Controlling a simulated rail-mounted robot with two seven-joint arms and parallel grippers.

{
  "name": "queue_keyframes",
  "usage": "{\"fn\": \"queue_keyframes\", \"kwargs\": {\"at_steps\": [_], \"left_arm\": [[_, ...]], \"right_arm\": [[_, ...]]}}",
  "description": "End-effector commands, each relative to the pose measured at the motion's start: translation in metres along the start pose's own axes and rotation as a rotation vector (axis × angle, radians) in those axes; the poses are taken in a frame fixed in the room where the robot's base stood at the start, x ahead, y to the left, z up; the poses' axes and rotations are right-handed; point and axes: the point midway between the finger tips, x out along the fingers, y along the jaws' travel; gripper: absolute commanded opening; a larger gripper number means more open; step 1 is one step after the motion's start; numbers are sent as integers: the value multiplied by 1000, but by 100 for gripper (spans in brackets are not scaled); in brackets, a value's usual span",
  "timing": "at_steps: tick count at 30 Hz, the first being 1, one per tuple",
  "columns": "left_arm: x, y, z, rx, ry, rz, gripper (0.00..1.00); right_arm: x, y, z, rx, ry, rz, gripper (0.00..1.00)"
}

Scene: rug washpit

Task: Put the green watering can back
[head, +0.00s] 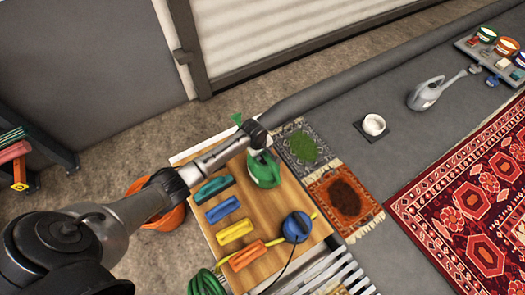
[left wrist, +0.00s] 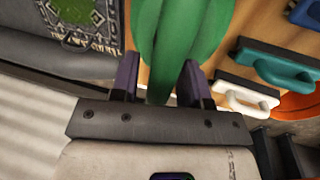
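The green watering can (head: 263,169) shows at the far right corner of the wooden board (head: 213,240). Whether it rests on the board or hangs just above it, I cannot tell. My left gripper (head: 254,134) is at the can, and a green tip shows past it. In the left wrist view the can (left wrist: 182,35) fills the space ahead of the fingers. A narrowing green part lies between the two spread fingers of my left gripper (left wrist: 160,82). Whether they press on it is unclear. My right gripper is not in view.
Several colored-handled brushes, including a blue one (head: 222,209), and a round blue tool (head: 296,227) lie on the board. An orange bucket (head: 165,218) stands left. Small rugs (head: 343,201), a white bowl (head: 374,125), a grey watering can (head: 424,95) and a red rug (head: 480,200) lie right.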

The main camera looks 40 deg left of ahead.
Motion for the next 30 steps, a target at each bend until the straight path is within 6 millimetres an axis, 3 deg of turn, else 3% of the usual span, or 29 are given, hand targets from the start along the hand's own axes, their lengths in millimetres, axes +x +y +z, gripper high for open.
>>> {"fn": "queue_keyframes", "kwargs": {"at_steps": [11,24,30], "left_arm": [[-4,0,0,1,1,0,48],[-81,2,0,1,0,0,48],[-108,1,0,1,0,1,48]], "right_arm": [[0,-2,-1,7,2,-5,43],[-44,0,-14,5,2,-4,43],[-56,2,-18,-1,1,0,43]]}}
